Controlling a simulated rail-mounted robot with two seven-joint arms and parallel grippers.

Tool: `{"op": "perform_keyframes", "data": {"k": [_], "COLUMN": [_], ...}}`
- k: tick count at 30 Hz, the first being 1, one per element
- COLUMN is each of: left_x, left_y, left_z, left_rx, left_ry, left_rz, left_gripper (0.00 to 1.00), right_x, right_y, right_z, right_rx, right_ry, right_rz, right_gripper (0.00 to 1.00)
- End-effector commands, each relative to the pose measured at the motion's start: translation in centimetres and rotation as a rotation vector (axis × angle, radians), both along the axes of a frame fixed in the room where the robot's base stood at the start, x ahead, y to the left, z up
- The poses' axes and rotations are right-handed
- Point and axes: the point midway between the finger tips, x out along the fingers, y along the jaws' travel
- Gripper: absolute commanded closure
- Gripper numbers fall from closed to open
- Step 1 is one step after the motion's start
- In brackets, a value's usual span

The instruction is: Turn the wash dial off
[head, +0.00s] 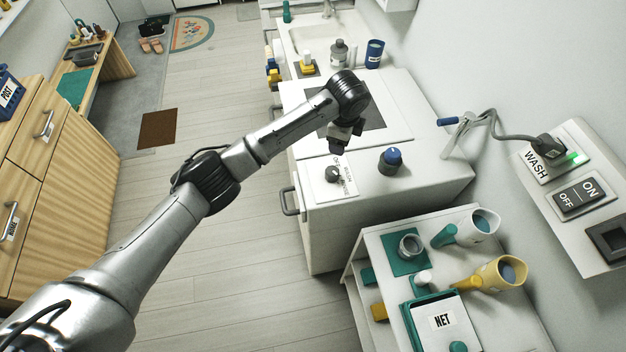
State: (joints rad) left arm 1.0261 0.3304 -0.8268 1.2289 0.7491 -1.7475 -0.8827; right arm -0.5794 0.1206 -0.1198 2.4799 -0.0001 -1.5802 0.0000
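The dial (333,174) is a dark round knob on a white label plate (348,186) at the front left of the white counter unit. The plate has small print around the knob; one word near its top looks like OFF, but which mark the knob points to is too small to tell. My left gripper (338,148) hangs just above and behind the dial, pointing down. It looks apart from the knob, and its fingers are too small and dark to tell whether they are open. My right gripper is out of view.
A blue-capped dark jar (391,159) stands right of the dial. A WASH plug (548,148) with a green light and an ON/OFF switch (577,196) are on the right wall panel. A white shelf (384,219) with cups stands in front.

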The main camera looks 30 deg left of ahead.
Motion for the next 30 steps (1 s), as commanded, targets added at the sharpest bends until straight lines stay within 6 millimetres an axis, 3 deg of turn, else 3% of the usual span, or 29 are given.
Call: {"op": "perform_keyframes", "data": {"k": [6, 12, 20, 30], "left_x": [-1.4, -1.7, -1.7, -1.7], "left_y": [-0.1, 0.0, 0.0, 0.0], "left_z": [-1.1, -1.1, -2.3, -8.3], "left_rx": [-0.029, -0.008, -0.002, -0.002], "left_ry": [0.144, 0.162, 0.165, 0.163], "left_rz": [-0.423, -0.654, -0.731, -0.729], "left_gripper": [0.29, 0.29, 0.29, 0.29], "right_x": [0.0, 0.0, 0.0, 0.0], "right_y": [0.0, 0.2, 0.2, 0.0], "right_z": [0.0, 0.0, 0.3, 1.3], "right_rx": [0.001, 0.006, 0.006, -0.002], "right_ry": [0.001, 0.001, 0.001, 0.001], "right_rz": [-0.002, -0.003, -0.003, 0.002], "right_gripper": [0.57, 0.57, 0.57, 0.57]}}
